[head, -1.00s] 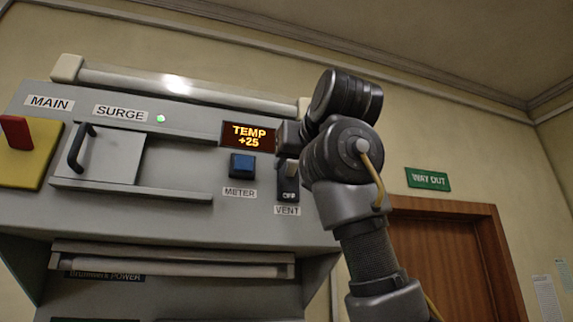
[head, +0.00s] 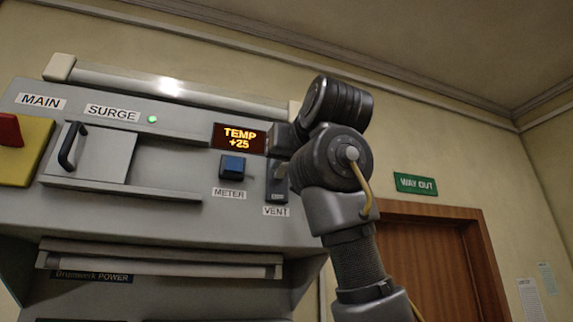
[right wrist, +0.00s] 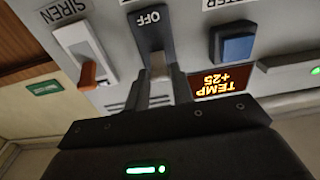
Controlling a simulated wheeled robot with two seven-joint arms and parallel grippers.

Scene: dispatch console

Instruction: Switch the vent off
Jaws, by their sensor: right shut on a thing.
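The vent switch (head: 276,186) is a dark upright plate on the console, above the VENT label (head: 276,211). In the right wrist view the vent switch (right wrist: 151,32) appears upside down, with OFF on its plate and a pale lever (right wrist: 158,66) on it. My right gripper (right wrist: 161,88) is shut on this lever, one finger on each side. In the head view the right gripper (head: 281,167) reaches the switch from above and hides much of the lever. The lever's exact tilt is hard to tell. My left gripper is not in view.
Left of the switch are the blue METER button (head: 233,167) and the TEMP +25 display (head: 239,138). A SIREN switch (right wrist: 82,50) with an orange-brown tip is close by in the right wrist view. Farther left are the SURGE cover (head: 92,152) and red MAIN handle (head: 10,130).

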